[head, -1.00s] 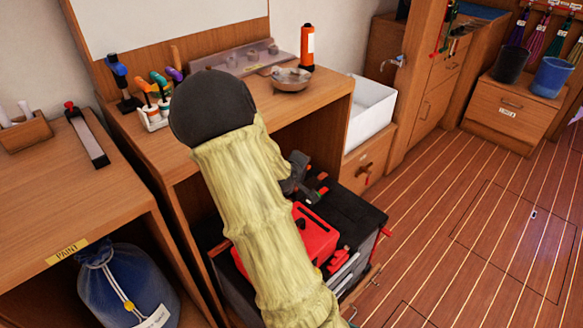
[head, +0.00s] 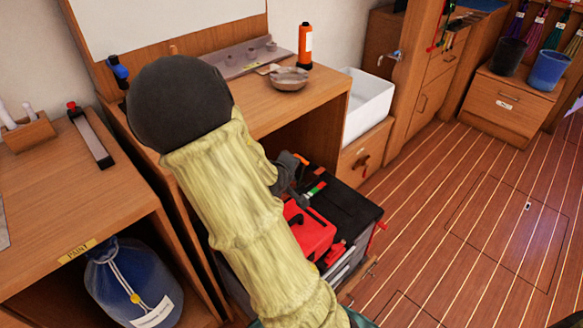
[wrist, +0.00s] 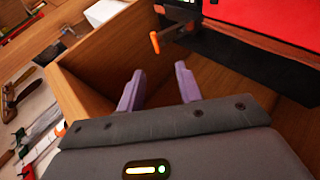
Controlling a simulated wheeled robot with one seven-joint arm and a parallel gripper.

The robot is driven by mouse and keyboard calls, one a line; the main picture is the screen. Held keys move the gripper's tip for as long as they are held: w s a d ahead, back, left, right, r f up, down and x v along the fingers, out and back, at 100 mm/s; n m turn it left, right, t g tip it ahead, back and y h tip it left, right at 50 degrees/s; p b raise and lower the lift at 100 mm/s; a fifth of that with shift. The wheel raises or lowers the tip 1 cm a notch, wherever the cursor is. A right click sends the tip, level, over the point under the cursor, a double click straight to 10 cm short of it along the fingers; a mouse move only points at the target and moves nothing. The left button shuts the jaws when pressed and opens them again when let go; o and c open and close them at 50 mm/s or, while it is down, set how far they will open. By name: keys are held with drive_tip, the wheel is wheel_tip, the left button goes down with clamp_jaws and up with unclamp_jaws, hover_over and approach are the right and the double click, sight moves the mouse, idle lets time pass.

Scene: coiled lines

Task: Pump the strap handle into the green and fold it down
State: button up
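My gripper (wrist: 158,76) shows in the wrist view with two purple fingers apart and nothing between them. An orange-tipped dark lever (wrist: 155,42) lies just beyond the fingertips, apart from them; it looks like the strap handle. It reaches toward a black case with a red part (wrist: 265,18) at the upper right. In the head view the black case (head: 345,197) sits low beside the bench with a red box (head: 308,232) on it. A small green and red piece (head: 316,189) shows beside my dark wrist. My sleeved arm hides much of the case, and the fingers cannot be made out there.
The wooden bench (head: 262,108) stands behind my arm, carrying a metal bowl (head: 289,80) and an orange bottle (head: 305,46). A white bin (head: 368,105) is to its right. Wooden panels (wrist: 105,60) border the gripper in the wrist view. The plank floor (head: 455,235) at right is clear.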

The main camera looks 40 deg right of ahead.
drive_tip(key=s+a+f+m+y, duration=0.2)
drive_tip(key=a+y, duration=0.3)
drive_tip(key=a, duration=0.6)
drive_tip(key=s+a+r+m+g+y, duration=0.1)
drive_tip(key=s+a+r+g+y, duration=0.2)
drive_tip(key=s+a, duration=0.6)
drive_tip(key=shift+a+r+m+g, duration=0.25)
drive_tip(key=shift+a+m+g, duration=0.05)
drive_tip(key=shift+a+m, duration=0.15)
drive_tip(key=shift+w, duration=0.1)
